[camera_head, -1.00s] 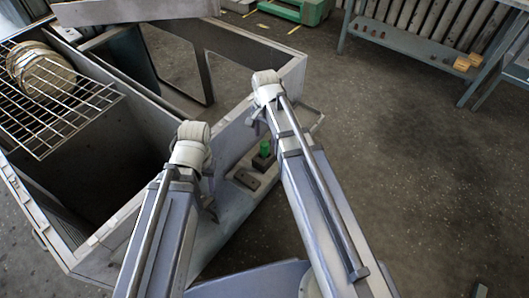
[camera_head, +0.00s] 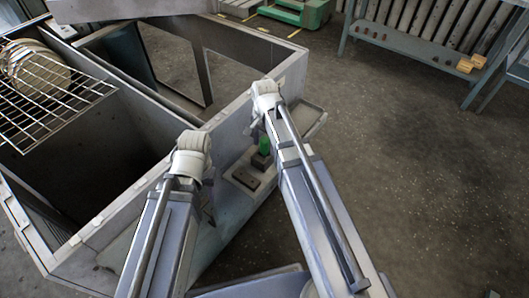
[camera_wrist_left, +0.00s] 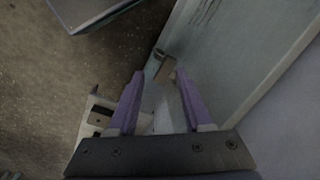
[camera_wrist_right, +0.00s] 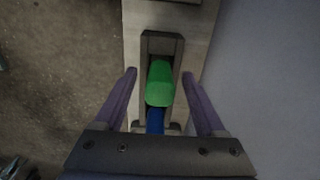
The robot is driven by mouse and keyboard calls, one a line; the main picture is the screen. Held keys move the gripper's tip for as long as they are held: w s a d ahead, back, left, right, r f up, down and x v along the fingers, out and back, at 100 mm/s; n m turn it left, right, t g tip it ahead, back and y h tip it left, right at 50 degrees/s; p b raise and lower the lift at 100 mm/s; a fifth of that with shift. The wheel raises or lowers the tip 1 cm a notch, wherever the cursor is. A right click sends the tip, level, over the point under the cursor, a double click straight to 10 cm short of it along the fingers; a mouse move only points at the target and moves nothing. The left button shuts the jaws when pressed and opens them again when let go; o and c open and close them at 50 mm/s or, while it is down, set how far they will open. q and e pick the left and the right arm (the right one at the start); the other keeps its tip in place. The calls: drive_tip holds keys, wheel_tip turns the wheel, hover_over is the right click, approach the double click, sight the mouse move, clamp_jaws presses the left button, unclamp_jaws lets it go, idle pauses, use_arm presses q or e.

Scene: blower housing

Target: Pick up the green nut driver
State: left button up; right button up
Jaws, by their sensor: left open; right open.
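The green nut driver (camera_wrist_right: 160,84) shows in the right wrist view as a green handle with a blue part (camera_wrist_right: 155,120) below it. It sits in a dark bracket (camera_wrist_right: 162,42) on a pale ledge. My right gripper (camera_wrist_right: 160,75) is open, with one finger on each side of the driver and bracket, apart from the handle. In the head view the green handle (camera_head: 265,145) shows beside my right forearm, which hides part of the area. My left gripper (camera_wrist_left: 155,72) is open and empty, near the housing wall; in the head view its fingers are mostly hidden behind the wrist.
The blower housing (camera_head: 120,205) is a large open metal box at left, with a wire rack (camera_head: 60,95) holding a round pleated part. A dark block (camera_head: 246,178) lies on the ledge near the driver. A workbench (camera_head: 410,45) stands at the back right; open floor lies between.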

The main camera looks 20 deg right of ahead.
drive_tip(key=shift+f, duration=0.45)
drive_tip(key=shift+r, duration=0.1)
drive_tip(key=shift+c, duration=0.2)
clamp_jaws()
